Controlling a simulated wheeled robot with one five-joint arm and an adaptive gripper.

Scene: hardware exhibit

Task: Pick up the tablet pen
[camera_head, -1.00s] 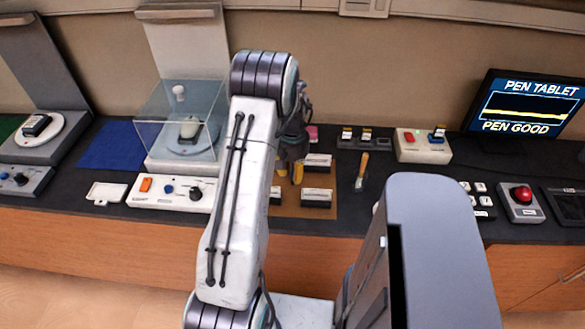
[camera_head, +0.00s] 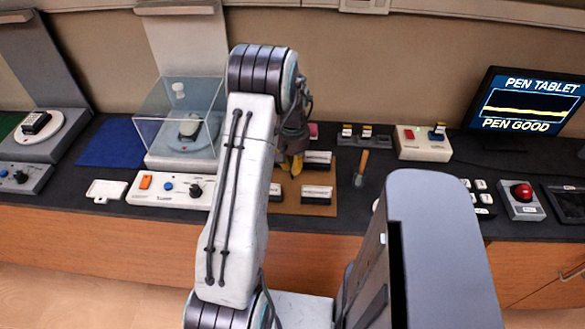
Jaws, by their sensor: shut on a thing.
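My gripper (camera_head: 291,164) hangs down over the brown board (camera_head: 326,209) on the counter, behind my white arm link. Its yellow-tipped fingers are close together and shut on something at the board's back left. The held thing is hidden by the fingers and my arm. I cannot make out a tablet pen anywhere in view. White-topped dark blocks stand on the board: one at the back right (camera_head: 318,159), one at the front right (camera_head: 316,195), and one at the front left (camera_head: 275,193), partly covered by my arm.
A clear case (camera_head: 178,115) stands close on the left. A switch box (camera_head: 424,143) and a monitor reading "PEN TABLET" and "PEN GOOD" (camera_head: 525,103) are on the right. Bare dark counter lies between brush and switch box.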

